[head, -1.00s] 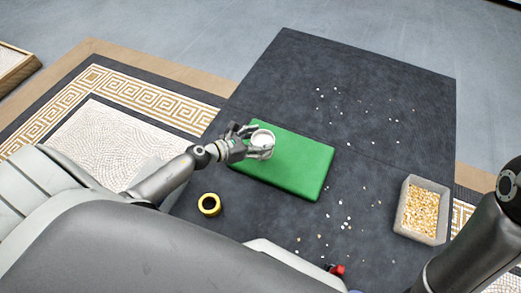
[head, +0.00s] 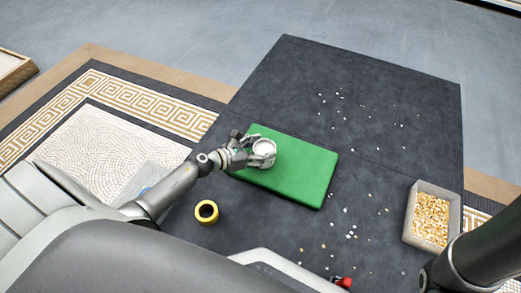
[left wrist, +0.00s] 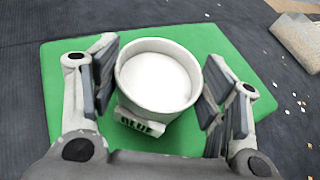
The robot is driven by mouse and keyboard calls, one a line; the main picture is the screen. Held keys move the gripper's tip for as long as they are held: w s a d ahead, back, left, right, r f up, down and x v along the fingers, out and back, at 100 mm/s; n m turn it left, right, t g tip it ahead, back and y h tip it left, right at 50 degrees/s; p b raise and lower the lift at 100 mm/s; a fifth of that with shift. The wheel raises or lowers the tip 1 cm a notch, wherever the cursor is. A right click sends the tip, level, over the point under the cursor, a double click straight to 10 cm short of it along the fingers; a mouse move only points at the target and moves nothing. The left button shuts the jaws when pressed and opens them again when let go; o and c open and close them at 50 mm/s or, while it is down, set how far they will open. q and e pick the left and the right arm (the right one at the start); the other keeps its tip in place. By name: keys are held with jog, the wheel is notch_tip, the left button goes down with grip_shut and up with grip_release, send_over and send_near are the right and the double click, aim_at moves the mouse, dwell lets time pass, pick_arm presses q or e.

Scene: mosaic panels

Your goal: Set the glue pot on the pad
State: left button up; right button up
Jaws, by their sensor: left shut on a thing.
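The glue pot is a white cup-like pot (head: 264,147) with pale contents and a tag reading "GLUE" in the left wrist view (left wrist: 160,80). My left gripper (head: 262,155) is shut on it, with a finger on either side in the left wrist view (left wrist: 158,88). The pot looks upright, over the left part of the green pad (head: 305,172). The pad lies flat on the dark mat, and its surface also shows in the left wrist view (left wrist: 225,60). I cannot tell whether the pot's base touches the pad. My right gripper is out of view.
A yellow tape ring (head: 206,212) lies on the dark mat (head: 300,80) near the pad. A grey tray of tan chips (head: 410,215) stands at the right, near my right arm. Small loose chips are scattered on the mat. The pad's right part is bare.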

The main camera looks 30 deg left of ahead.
pick_arm(q)
jog(key=shift+f, duration=0.1)
jog(key=o, duration=1.2)
jog(key=shift+o, duration=0.2)
